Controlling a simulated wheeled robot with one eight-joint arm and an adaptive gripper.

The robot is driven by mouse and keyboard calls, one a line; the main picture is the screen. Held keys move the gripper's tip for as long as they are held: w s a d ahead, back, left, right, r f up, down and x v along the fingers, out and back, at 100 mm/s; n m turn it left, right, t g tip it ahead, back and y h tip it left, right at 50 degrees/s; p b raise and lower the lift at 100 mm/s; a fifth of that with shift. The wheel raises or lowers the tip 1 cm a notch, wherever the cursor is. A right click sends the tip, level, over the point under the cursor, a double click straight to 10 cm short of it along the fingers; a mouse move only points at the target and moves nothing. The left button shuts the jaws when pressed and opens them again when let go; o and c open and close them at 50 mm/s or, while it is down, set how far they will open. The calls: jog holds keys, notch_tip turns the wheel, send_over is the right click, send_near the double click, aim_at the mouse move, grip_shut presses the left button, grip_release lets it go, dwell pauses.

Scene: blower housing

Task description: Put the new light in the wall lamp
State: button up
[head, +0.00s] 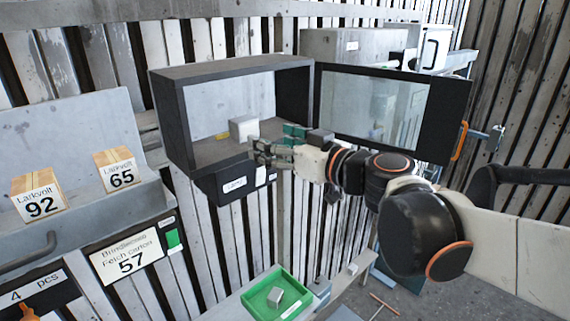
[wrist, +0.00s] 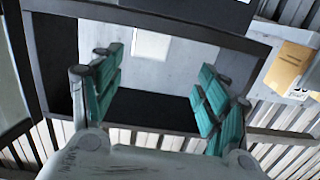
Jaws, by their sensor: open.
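The wall lamp (head: 172,118) is a dark-framed box on the slatted wall, with its glazed door (head: 375,103) swung open to the right. A white block (head: 244,128) sits inside on the box floor; it also shows in the wrist view (wrist: 151,47). My gripper (head: 272,145) is at the open front of the box, in front of the block and a little right of it. In the wrist view my gripper (wrist: 155,85) is open, its teal pads wide apart with nothing between them. A grey block (head: 275,296) lies in a green tray (head: 249,304) below. I cannot tell which block is the new light.
Cartons marked 92 (head: 39,194) and 65 (head: 119,170) stand on a grey shelf at left, above a sign marked 57 (head: 128,262). Grey boxes (head: 345,47) stand behind the open door. The door's orange handle (head: 459,141) is near my arm.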

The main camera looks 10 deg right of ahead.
jog(key=s+d+f+m+g+h, duration=0.3)
jog(key=s+d+f+h, duration=0.2)
jog(key=s+f, duration=0.4)
jog(key=s+d+f+m+g+h, duration=0.3)
jog(key=s+d+f+g+h, duration=0.1)
jog(key=s+d+f, duration=0.4)
notch_tip(320, 180, down, 2)
jog(key=s, duration=0.2)
jog(key=shift+s+m+h, duration=0.4)
jog(key=shift+d, duration=0.1)
